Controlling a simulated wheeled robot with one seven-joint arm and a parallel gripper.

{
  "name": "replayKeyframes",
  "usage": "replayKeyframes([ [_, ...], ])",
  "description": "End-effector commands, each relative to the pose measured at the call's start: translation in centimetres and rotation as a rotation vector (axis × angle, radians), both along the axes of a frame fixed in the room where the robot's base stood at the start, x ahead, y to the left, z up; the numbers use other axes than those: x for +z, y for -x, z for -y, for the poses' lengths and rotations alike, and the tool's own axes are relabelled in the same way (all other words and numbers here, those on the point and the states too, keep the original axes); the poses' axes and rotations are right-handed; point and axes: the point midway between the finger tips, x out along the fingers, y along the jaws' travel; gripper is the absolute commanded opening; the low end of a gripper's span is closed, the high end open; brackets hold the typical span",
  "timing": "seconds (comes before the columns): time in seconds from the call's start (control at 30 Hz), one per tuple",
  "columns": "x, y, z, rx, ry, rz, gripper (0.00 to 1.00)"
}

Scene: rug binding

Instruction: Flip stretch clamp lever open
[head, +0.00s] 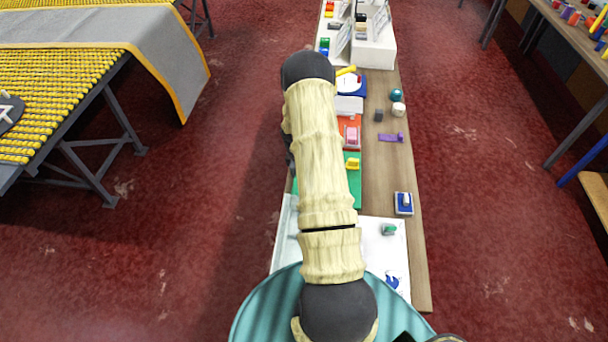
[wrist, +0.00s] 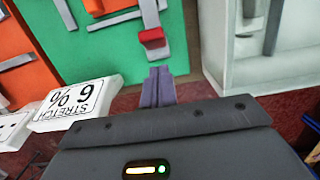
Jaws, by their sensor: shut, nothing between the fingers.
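In the wrist view, my gripper (wrist: 158,88) has its purple fingers together, with nothing between them. Just beyond the fingertips is a red block-like tip (wrist: 153,38) on a pale grey bar, which looks like the clamp lever. It lies over a green board (wrist: 110,45). The fingertips appear close below the red tip; I cannot tell whether they touch it. A white sign reading "STRETCH 6%" (wrist: 75,102) stands left of the fingers. In the head view my arm hides the gripper and the lever.
An orange panel (wrist: 28,75) with grey bars lies left of the green board. A pale tray (wrist: 285,65) with grey bars is on the right. In the head view, a long wooden bench (head: 385,160) carries small items. Red floor is open on both sides.

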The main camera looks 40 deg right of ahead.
Motion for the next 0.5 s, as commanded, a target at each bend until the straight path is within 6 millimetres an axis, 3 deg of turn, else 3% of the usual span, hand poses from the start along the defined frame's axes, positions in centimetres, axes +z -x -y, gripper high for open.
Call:
replayKeyframes([
  [0.27,1.8,-1.8,-2.7,0.004,0.0,0.001,0.0],
  [0.5,5.0,-1.3,-1.8,0.0,0.001,0.004,0.0],
])
